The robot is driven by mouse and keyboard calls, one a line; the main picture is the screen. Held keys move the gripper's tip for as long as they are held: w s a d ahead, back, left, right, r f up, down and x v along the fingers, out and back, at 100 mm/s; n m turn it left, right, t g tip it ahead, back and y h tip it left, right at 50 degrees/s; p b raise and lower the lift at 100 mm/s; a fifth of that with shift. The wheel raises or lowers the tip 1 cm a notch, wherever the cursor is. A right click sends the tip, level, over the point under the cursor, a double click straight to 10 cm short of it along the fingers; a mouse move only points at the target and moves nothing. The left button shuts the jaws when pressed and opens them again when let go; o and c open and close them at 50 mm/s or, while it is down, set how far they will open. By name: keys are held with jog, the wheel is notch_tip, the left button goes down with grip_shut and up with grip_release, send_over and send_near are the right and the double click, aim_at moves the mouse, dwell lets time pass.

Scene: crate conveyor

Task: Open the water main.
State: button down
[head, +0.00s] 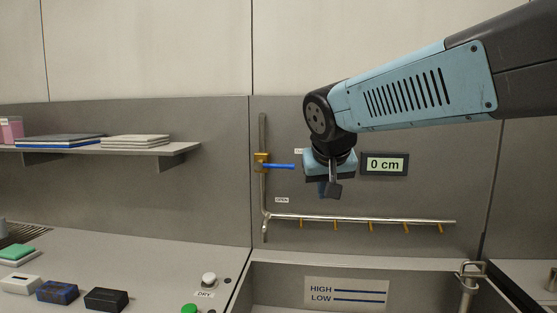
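A brass valve (261,161) sits on a vertical grey pipe (263,130) on the back wall. Its blue lever (280,166) points right, across the pipe. A label reading OPEN (282,200) is below the lever. Another label (299,151), partly hidden by my arm, is just above the lever's tip. My gripper (332,188) hangs pointing down, to the right of the lever and apart from it. Nothing shows in it. Its fingers overlap in this view, so I cannot tell their opening.
A spray pipe (360,220) with several brass nozzles runs along the wall above a basin marked HIGH and LOW (346,292). A 0 cm display (385,164) is right of my gripper. A shelf (110,149) is at left. Blocks and a DRY knob (209,280) stand on the counter.

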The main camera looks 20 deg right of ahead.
jog(key=w+a+r+m+t+h, duration=0.1)
jog(key=w+a+r, duration=0.1)
jog(key=w+r, duration=0.3)
jog(key=w+a+r+m+t+h, duration=0.1)
jog(key=w+r, duration=0.4)
jog(key=w, duration=0.9)
jog(key=shift+a+r+t, duration=0.35)
jog(key=shift+a+t, duration=0.35)
jog(key=shift+a, duration=0.35)
jog(key=shift+w, duration=0.15)
send_over(276, 165)
jog(key=s+d, duration=0.1)
jog(key=s, duration=0.2)
notch_tip(276, 165, down, 6)
jog(key=shift+w+d+f, duration=0.1)
jog(key=shift+f, duration=0.8)
jog(key=shift+w+d+f, duration=0.1)
jog(key=shift+f, duration=0.75)
jog(key=shift+a, duration=0.1)
jog(key=shift+m, duration=0.3)
